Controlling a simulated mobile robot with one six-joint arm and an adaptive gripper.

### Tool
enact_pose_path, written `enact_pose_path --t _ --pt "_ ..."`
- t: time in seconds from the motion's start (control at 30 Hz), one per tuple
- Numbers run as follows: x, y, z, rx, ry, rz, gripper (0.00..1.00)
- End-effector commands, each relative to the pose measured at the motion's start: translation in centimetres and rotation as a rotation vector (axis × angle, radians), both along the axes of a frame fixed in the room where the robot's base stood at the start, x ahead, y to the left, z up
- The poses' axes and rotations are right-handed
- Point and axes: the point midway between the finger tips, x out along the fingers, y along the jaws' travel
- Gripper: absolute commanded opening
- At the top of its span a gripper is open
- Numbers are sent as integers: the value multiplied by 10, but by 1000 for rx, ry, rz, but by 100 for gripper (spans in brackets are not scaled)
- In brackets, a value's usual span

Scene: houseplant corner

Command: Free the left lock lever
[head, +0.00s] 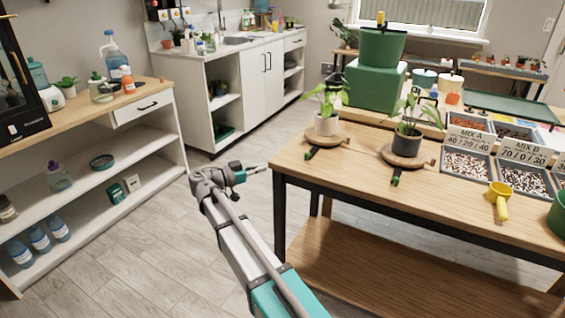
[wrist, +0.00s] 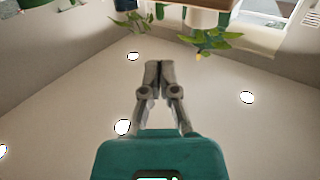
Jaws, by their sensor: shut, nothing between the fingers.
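The left lock lever (head: 312,153) is a short dark lever with a green part. It sticks out from the front of the left round wooden turntable (head: 345,138), which carries a leafy plant in a pale pot (head: 326,125). A similar right lever (head: 396,177) sticks out below the right turntable (head: 427,158), under a plant in a dark pot (head: 406,142). My gripper (head: 265,168) is just left of the table's left corner, apart from the lever. In the wrist view my gripper's fingers (wrist: 159,66) are together and empty; I cannot make out the lever there.
The wooden table (head: 480,215) has mix trays (head: 467,165), a yellow scoop (head: 498,200) and a green box (head: 375,87). A shelf unit (head: 95,170) stands at left. The floor between is clear. The wrist view appears upside down, with plant leaves (wrist: 210,40) at the top.

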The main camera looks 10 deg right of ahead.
Motion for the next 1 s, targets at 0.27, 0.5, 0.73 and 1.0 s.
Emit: enact_pose_path --t 0.27,0.5,0.73,1.0 --pt "6 -18 0 1 1 -1 0" --pt "16 -49 -1 1 1 -1 0" --pt "28 -81 -1 1 1 0 0" --pt "39 -114 -1 1 1 0 0"
